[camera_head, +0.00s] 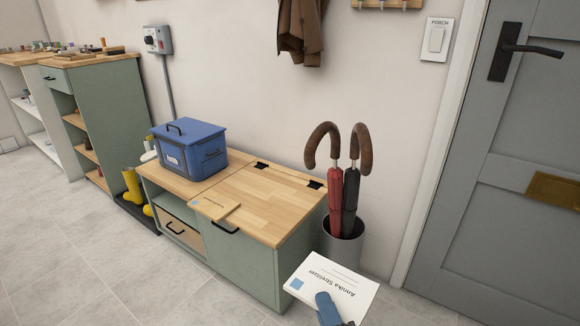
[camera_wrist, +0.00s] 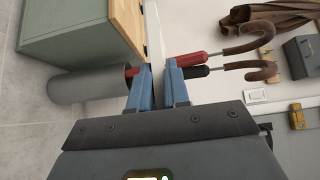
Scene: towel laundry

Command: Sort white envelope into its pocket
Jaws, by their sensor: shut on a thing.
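The white envelope (camera_head: 335,284) is at the lower right of the head view, with a printed name that seems to read "Annika Streitzer" and a blue square in one corner. My gripper (camera_head: 327,305) is shut on its near edge with blue fingers. The envelope is held in the air, in front of the umbrella stand in the picture. In the wrist view the fingers (camera_wrist: 160,85) stand upright, and the envelope (camera_wrist: 154,40) shows edge-on as a thin pale strip between them. I cannot make out a pocket for it in either view.
A wooden-topped bench (camera_head: 270,205) carries a blue lidded box (camera_head: 188,150) and a tan envelope (camera_head: 214,206). An umbrella stand (camera_head: 343,250) holds two umbrellas. A grey door (camera_head: 510,140) is at right, yellow boots (camera_head: 135,188) at left. A brown coat (camera_head: 301,30) hangs above.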

